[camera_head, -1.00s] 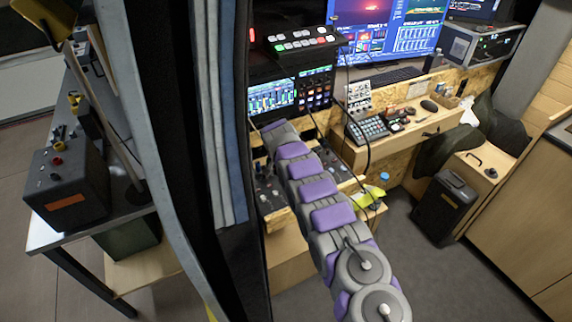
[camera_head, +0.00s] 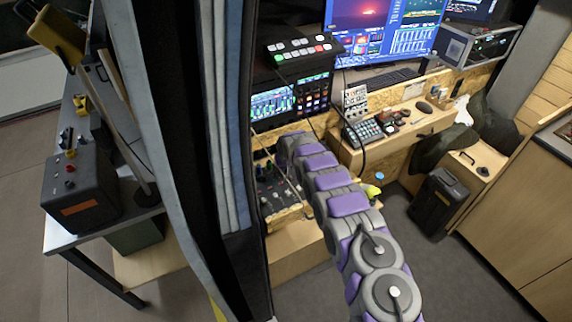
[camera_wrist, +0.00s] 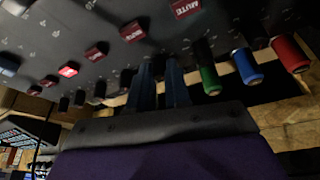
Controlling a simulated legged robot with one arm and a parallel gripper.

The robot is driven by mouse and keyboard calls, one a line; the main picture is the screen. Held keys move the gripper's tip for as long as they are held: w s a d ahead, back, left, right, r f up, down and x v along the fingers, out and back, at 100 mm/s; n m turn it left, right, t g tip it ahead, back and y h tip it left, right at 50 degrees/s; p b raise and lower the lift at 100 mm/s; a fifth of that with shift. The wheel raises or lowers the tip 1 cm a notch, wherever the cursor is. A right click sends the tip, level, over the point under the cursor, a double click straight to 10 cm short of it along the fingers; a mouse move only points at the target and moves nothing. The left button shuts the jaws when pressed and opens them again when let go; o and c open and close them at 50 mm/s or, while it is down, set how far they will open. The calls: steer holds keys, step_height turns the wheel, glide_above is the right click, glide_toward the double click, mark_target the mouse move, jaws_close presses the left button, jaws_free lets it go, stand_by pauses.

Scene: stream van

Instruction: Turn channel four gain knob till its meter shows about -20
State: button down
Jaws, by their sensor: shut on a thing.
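The dark mixer panel (camera_wrist: 60,40) fills the top of the wrist view, with several red mute buttons (camera_wrist: 132,31). Dark knobs or caps line its edge, along with a green one (camera_wrist: 209,79), a blue one (camera_wrist: 246,66) and a red one (camera_wrist: 291,54). My gripper (camera_wrist: 160,72) is shut on a knob at the panel, left of the green one. Its fingers hide most of that knob. I cannot tell its channel. In the head view the mixer panel (camera_head: 272,190) is partly behind my arm, and the gripper is hidden. No channel four meter reading is legible.
A small screen with green bars (camera_head: 272,103) stands above the mixer. A cable hangs across the mixer. A dark curtain (camera_head: 190,150) borders my arm on the left. A keypad (camera_head: 363,132) sits on the wooden desk at right. Open floor lies to the right.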

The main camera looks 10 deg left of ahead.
steer(key=shift+n, duration=0.3)
steer(key=c, duration=1.1)
jaws_free()
steer(key=shift+r, duration=0.1)
steer(key=p+v, duration=0.3)
steer(key=v, duration=1.4)
steer(key=shift+s+d, duration=0.1)
steer(key=shift+d, duration=0.05)
